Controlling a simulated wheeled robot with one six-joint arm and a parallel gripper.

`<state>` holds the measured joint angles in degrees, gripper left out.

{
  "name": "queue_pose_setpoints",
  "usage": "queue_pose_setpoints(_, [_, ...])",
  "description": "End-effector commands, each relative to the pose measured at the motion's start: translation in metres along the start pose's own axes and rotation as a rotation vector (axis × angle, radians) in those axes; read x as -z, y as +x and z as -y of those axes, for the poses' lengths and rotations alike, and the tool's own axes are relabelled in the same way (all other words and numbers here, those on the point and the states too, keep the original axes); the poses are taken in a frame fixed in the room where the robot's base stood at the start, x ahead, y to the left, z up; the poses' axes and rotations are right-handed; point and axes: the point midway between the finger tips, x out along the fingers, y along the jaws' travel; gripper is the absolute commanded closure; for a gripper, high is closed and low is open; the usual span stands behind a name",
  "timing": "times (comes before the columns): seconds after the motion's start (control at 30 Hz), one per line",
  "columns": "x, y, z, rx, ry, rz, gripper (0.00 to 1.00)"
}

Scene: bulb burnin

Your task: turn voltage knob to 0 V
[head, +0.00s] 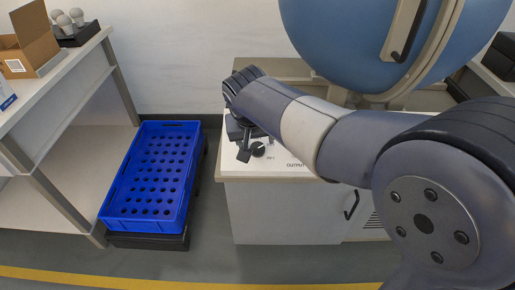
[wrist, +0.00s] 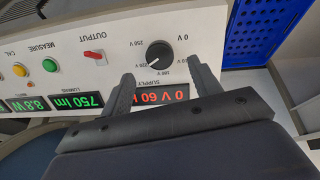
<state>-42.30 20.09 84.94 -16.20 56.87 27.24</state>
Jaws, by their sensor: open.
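The black voltage knob (wrist: 160,54) is on the white panel in the wrist view, with 0 V and 250 V among the marks around it. In the head view my gripper (head: 246,150) is over the panel, beside the dark knob (head: 258,149).
A red output switch (wrist: 94,56), a green button (wrist: 50,65) and a yellow button (wrist: 19,70) are on the same panel. A blue crate with holes (head: 108,212) stands left of the cabinet (head: 285,213). A large blue sphere (head: 350,40) is behind my arm.

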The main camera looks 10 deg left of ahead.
Motion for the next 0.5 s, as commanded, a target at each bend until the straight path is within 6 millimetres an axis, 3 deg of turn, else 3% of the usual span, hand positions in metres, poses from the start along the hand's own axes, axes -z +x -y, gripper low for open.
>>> queue_pose_setpoints(0.03, [-0.002,0.014,0.0,-0.002,0.0,0.004,0.41])
queue_pose_setpoints(0.2, [-0.001,0.041,0.0,-0.001,0.0,0.002,0.41])
queue_pose_setpoints(0.5, [0.0,0.056,0.0,0.0,0.0,0.0,0.41])
